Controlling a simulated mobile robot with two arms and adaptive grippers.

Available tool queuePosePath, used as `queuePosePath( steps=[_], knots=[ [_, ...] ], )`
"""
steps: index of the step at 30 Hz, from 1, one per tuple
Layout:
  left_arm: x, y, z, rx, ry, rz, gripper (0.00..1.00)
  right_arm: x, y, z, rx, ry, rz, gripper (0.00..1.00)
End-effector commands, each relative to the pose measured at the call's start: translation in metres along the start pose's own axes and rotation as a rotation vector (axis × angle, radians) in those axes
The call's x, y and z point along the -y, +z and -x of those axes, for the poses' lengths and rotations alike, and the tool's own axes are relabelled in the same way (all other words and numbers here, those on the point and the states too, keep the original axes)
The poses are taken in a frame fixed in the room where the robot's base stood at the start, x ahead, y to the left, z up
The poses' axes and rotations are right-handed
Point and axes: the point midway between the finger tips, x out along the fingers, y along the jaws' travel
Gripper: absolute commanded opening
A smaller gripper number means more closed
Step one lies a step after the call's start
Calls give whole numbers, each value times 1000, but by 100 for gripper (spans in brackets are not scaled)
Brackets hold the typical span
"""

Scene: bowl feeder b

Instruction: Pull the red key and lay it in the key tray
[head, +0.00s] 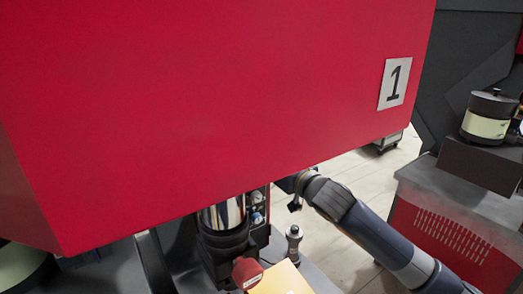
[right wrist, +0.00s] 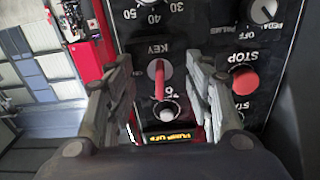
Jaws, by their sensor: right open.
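The red key (right wrist: 159,82) sits upright in a round switch marked KEY on a black control panel (right wrist: 180,32) in the right wrist view. My right gripper (right wrist: 158,72) is open, with one finger on each side of the key and a visible gap to it on both sides. In the head view my right arm comes in from the right, and its gripper is mostly hidden behind the big red cabinet. My left gripper is not in view. I cannot make out the key tray in either view.
The red cabinet (head: 210,100), marked 1, fills most of the head view. Around the key are a red stop button (right wrist: 244,80), knobs and a lit display (right wrist: 168,137). A grey-topped unit (head: 440,185) stands at the right. Pale floor (head: 350,175) shows between.

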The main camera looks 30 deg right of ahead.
Motion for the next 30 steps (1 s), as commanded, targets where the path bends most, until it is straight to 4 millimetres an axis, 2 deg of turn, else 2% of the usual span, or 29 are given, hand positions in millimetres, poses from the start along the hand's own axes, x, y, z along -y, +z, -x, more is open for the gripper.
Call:
queuePosePath(
  steps=[16, 17, 23, 30],
  knots=[
    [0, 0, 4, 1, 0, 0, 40, 0, 0, 0, -1, 0, 0, 48],
    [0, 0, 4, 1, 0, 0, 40, 0, 0, 0, -1, 0, 0, 46],
    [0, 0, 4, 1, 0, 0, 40, 0, 0, 0, 0, 0, 0, 1],
    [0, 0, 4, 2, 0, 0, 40, 0, 0, 0, -1, 0, 0, 0]
  ],
)
